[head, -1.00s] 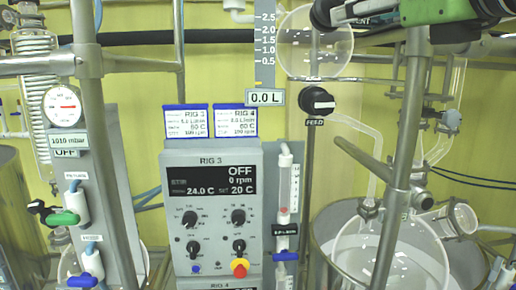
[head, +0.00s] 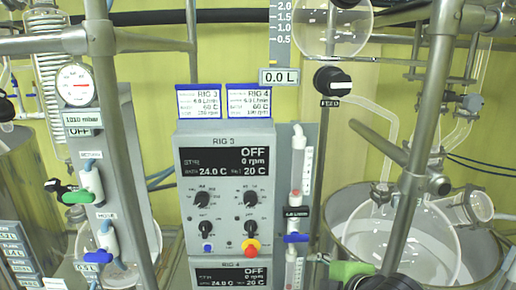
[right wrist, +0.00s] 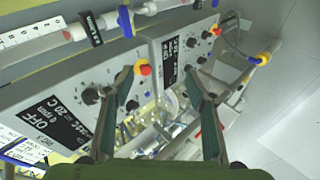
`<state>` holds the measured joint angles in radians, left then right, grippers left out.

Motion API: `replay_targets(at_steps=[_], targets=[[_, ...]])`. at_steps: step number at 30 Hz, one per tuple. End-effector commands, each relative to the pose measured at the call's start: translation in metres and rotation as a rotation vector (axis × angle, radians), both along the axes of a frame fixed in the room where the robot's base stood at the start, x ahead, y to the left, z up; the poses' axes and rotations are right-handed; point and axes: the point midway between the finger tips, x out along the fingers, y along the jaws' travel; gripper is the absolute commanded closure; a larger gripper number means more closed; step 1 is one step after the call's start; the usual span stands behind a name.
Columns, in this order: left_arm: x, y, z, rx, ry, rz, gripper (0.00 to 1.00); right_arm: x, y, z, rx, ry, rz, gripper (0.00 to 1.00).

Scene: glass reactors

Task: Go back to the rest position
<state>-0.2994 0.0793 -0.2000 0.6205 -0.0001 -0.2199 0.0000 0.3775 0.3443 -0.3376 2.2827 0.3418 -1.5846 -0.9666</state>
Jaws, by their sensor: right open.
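My right gripper (right wrist: 160,78) shows in the right wrist view with its two dark fingers spread apart and nothing between them. It is in front of the control boxes, with free space and blurred glassware beyond the fingers. In the head view, a green and black part (head: 352,270) at the bottom edge looks like my right arm; its fingers cannot be made out there. My left gripper is in neither current view.
The RIG 3 control box (head: 218,150) stands mid-view, with RIG 4 below. A metal post (head: 425,130) and a glass vessel (head: 405,240) stand at right. The gauge panel (head: 120,150) stands at left. Pale floor (right wrist: 285,110) shows clear in the wrist view.

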Motion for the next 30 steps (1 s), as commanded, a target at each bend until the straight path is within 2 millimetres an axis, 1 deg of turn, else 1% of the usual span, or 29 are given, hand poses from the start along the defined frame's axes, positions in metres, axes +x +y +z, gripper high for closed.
replay_targets(at_steps=[1,2,3,5,6,8,9,12,15,18,24,25,27,29,30], targets=[[0.000,0.000,0.000,0.000,0.000,0.000,0.60,-0.018,-0.002,-0.030,0.069,0.074,-0.068,0.49],[0.000,0.000,0.000,0.000,0.000,0.000,0.60,-0.028,-0.004,-0.044,0.111,0.113,-0.118,0.49],[0.000,0.000,0.000,0.000,0.000,0.000,0.60,-0.041,-0.008,-0.063,0.163,0.163,-0.183,0.49],[0.000,0.000,0.000,0.000,0.000,0.000,0.60,-0.064,-0.014,-0.091,0.236,0.240,-0.289,0.49],[0.000,0.000,0.000,0.000,0.000,0.000,0.60,-0.080,-0.018,-0.108,0.282,0.289,-0.362,0.49],[0.000,0.000,0.000,0.000,0.001,0.000,0.60,-0.105,-0.025,-0.132,0.343,0.358,-0.475,0.49],[-0.001,0.000,0.000,0.000,0.001,0.000,0.60,-0.121,-0.030,-0.146,0.380,0.399,-0.548,0.49],[-0.001,0.000,0.000,0.000,0.001,0.000,0.60,-0.158,-0.041,-0.173,0.445,0.480,-0.710,0.49],[-0.001,0.000,0.000,0.000,0.001,0.000,0.60,-0.190,-0.051,-0.193,0.488,0.540,-0.847,0.49],[-0.001,0.000,0.000,0.000,0.001,0.000,0.60,-0.219,-0.059,-0.208,0.521,0.584,-0.969,0.49],[-0.001,0.000,0.000,0.000,0.002,0.000,0.60,-0.273,-0.076,-0.229,0.559,0.650,-1.193,0.49],[-0.001,0.000,-0.001,0.000,0.002,0.000,0.60,-0.279,-0.078,-0.234,0.562,0.658,-1.220,0.49],[0.000,0.000,-0.009,0.000,0.000,0.000,0.60,-0.269,-0.076,-0.262,0.556,0.659,-1.209,0.49],[-0.001,0.000,-0.012,0.000,0.002,0.000,0.60,-0.265,-0.075,-0.281,0.552,0.664,-1.209,0.49],[-0.002,0.000,-0.015,0.000,0.002,0.000,0.60,-0.263,-0.075,-0.294,0.548,0.668,-1.209,0.49]])
